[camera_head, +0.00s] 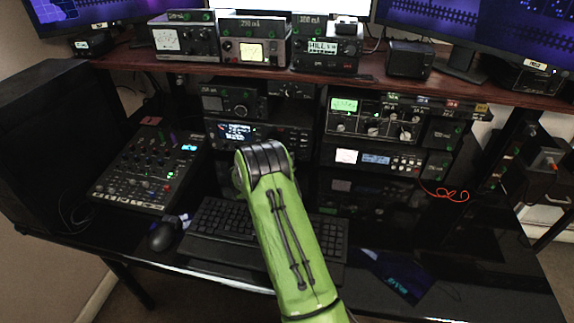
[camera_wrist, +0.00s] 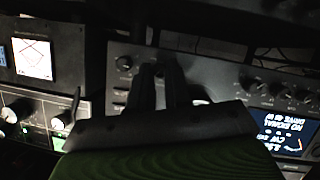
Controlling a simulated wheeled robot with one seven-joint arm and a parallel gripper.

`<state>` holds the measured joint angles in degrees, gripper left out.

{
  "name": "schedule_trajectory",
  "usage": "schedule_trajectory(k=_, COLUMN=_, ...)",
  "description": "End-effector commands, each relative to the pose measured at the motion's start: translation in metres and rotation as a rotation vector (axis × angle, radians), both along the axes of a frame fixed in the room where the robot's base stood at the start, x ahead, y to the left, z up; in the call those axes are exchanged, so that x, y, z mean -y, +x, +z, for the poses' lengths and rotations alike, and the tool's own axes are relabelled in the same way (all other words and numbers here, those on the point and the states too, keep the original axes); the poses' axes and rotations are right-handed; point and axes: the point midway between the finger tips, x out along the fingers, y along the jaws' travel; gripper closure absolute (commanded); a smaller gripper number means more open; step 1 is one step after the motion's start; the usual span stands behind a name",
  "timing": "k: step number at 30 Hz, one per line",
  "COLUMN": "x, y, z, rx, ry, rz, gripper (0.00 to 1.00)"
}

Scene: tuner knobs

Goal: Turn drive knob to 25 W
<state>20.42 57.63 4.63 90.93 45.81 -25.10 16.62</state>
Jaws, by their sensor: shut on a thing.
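In the wrist view, my gripper (camera_wrist: 162,74) has its two dark fingers close together at the front panel of a dark radio (camera_wrist: 222,82). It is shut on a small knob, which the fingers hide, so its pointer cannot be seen. The radio's lit screen (camera_wrist: 284,132) is to the right, upside down, with a drive line whose number I cannot read surely. In the head view, the radio (camera_head: 290,137) stands on the middle shelf with its screen (camera_head: 236,131) lit. My green arm covers the gripper and part of the panel there.
Other small knobs (camera_wrist: 262,86) sit right of my fingers, and buttons (camera_wrist: 122,62) sit left. A keyboard (camera_head: 205,225), a mouse (camera_head: 163,234) and a mixer (camera_head: 148,168) lie on the desk. More units (camera_head: 395,120) stand right of my arm. The wooden shelf (camera_head: 195,68) is above.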

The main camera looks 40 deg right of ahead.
Motion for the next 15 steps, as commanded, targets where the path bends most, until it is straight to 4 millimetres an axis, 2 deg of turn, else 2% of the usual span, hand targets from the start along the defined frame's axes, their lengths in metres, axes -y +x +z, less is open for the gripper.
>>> schedule_trajectory(k=15, x=-0.0034, y=0.0035, z=-0.0053, rx=-0.377, ry=-0.289, rz=0.002, gripper=1.0)
